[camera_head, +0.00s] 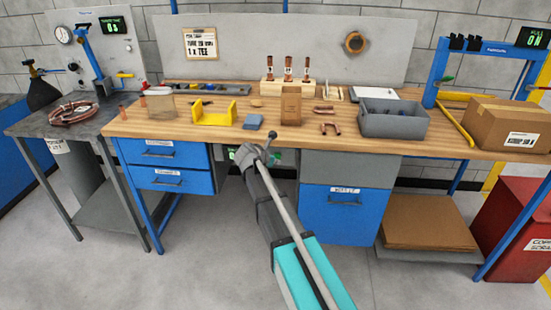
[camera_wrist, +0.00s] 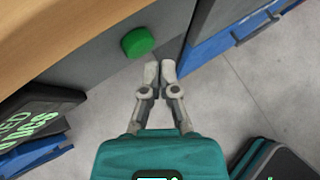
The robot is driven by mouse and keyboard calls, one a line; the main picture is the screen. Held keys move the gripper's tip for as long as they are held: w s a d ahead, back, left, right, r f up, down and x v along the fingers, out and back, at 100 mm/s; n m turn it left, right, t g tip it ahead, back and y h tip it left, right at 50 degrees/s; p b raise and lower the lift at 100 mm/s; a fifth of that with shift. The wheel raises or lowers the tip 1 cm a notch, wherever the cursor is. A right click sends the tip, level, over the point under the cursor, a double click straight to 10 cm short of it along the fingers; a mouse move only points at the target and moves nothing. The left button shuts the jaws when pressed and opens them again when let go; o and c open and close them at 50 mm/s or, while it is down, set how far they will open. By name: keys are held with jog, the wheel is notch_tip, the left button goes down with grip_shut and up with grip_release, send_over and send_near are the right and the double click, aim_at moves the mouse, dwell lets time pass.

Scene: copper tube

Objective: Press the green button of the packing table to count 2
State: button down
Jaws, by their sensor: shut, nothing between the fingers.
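The green button (camera_wrist: 138,42) is a round, bright green cap on the grey front panel (camera_wrist: 100,62) under the wooden tabletop, seen in the wrist view. My gripper (camera_wrist: 160,70) is shut and empty, its two pale fingertips together. In the wrist picture the tips show just below and right of the button, with a strip of panel and floor visible between, so they look apart from it. The packing table (camera_head: 450,140) shows in the head view.
A dark display with green text (camera_wrist: 35,128) stands left of the button; its count is not readable. Blue drawers (camera_head: 340,214) are to the right, more (camera_head: 165,165) to the left. A grey bin (camera_head: 393,122) and cardboard box (camera_head: 510,124) sit on the tabletop.

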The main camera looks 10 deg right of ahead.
jog(key=shift+w+d, duration=0.3)
jog(key=shift+w, duration=0.55)
dwell(1.8)
jog(key=shift+s, duration=0.15)
jog(key=shift+s+a, duration=0.3)
jog(key=shift+s, duration=0.45)
jog(key=shift+s, duration=0.15)
jog(key=s, duration=0.1)
jog(key=s+a, duration=0.1)
jog(key=s, duration=0.2)
jog(key=shift+s+a, duration=0.25)
dwell(0.6)
dwell(1.8)
